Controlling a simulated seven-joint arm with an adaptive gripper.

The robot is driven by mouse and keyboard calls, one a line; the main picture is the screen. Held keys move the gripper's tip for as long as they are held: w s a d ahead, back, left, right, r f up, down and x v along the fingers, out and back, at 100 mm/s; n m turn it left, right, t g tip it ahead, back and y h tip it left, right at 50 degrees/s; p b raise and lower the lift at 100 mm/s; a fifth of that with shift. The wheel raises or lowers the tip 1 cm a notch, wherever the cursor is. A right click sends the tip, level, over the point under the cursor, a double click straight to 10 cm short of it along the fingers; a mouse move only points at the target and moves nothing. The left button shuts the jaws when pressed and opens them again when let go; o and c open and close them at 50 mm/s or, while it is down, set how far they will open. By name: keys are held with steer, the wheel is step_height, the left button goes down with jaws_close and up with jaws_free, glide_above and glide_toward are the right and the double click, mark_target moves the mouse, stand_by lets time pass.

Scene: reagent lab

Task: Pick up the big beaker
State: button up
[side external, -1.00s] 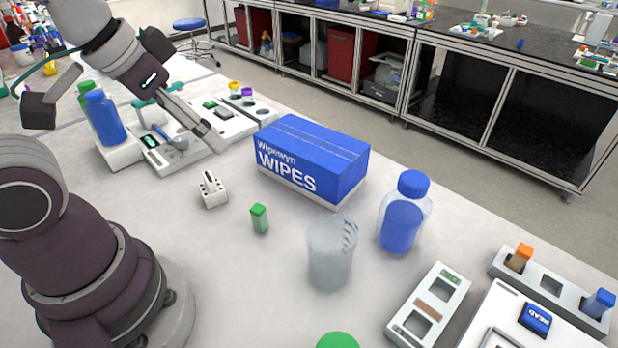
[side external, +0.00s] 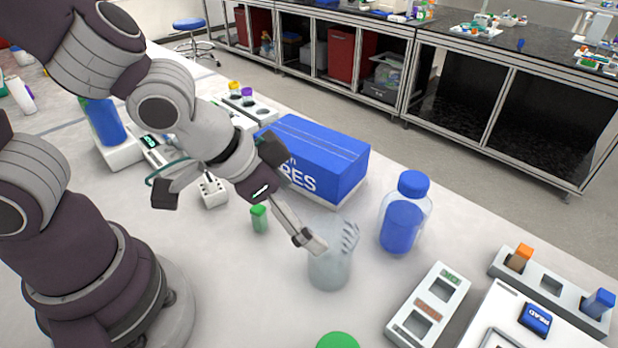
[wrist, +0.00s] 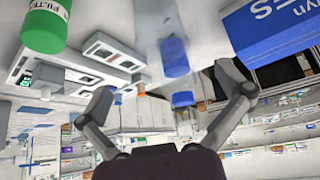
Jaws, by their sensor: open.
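The big beaker (side external: 330,268) is clear and stands upright on the white table in the side view. It has dark markings near its rim. My gripper (side external: 309,241) is beside the beaker's upper left in that view, its fingertips overlapping the beaker's outline. I cannot tell whether they touch it. In the wrist view my gripper (wrist: 166,84) has its two fingers wide apart. A pale, see-through shape, probably the beaker (wrist: 148,28), shows at the top between and beyond them, blurred.
A blue-capped bottle (side external: 404,215) stands right of the beaker. The blue wipes box (side external: 322,155) lies behind it. A small green-capped vial (side external: 259,218) stands to its left. A grey two-slot block (side external: 428,305) is at front right. A green lid (side external: 338,341) shows at the bottom edge.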

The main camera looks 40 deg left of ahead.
mark_target(340, 241)
steer(key=x, duration=1)
steer(key=shift+w, duration=0.15)
steer(key=shift+c, duration=0.3)
steer(key=c, duration=1)
